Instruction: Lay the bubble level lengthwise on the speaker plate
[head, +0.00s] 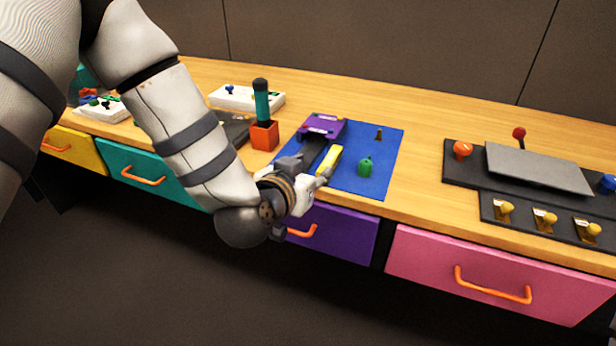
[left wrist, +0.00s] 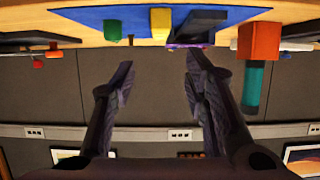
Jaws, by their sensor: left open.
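The yellow block (head: 329,160), which I take to be the bubble level, rests on the blue mat at the tips of my left gripper. The left wrist view shows it too (left wrist: 160,24), between and beyond the fingers. My left gripper (head: 312,165) is open and empty, with its fingers apart in the left wrist view (left wrist: 160,72). I cannot tell whether a finger touches the block. The flat grey plate (head: 540,168), likely the speaker plate, lies bare on the black panel at the right. My right gripper is not in view.
The blue mat (head: 392,150) also carries a purple object (head: 322,125), a green piece (head: 365,167) and a small brown piece (head: 379,134). An orange box (head: 265,136) with a teal handle stands left of it. Knobs and levers surround the plate. Wood between mat and panel is clear.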

